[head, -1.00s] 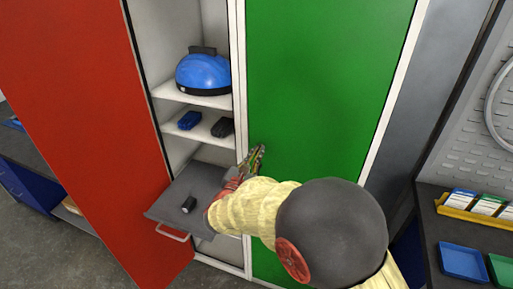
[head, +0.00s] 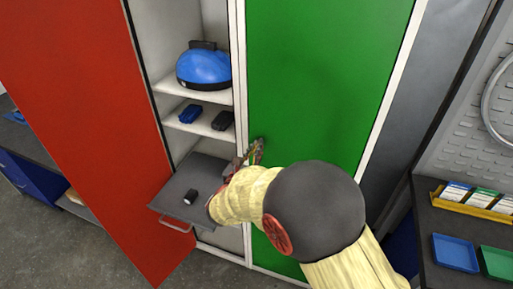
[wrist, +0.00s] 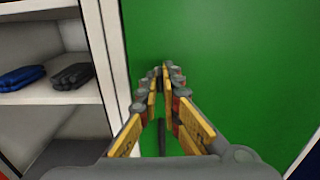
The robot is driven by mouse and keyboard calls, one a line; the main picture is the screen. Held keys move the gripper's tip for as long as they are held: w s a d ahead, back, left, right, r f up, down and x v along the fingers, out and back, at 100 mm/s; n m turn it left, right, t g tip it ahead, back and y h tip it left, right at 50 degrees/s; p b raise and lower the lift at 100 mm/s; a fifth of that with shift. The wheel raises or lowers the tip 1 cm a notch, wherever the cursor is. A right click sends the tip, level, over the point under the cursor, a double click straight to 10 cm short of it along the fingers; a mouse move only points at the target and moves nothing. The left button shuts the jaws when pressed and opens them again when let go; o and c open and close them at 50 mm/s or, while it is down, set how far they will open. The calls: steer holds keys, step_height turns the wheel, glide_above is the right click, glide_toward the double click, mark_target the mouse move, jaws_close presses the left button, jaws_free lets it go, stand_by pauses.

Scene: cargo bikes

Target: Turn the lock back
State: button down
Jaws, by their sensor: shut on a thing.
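The green locker door (head: 320,75) is closed. My gripper (head: 257,150) is at the left edge of this door, low down, and in the wrist view its fingertips (wrist: 163,76) are closed together against the green panel. They are shut on a small dark part at the door, which fits the lock; the fingers hide nearly all of it, so its turn angle cannot be told. A dark upright strip (wrist: 162,138) shows between the fingers, and I cannot tell what it is.
The red door (head: 75,110) stands open on the left. The open locker holds a blue helmet (head: 203,68), a blue item (head: 190,113) and a black item (head: 222,120). A workbench with trays is right.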

steer(key=c, duration=2)
jaws_free()
steer(key=v, duration=1.2)
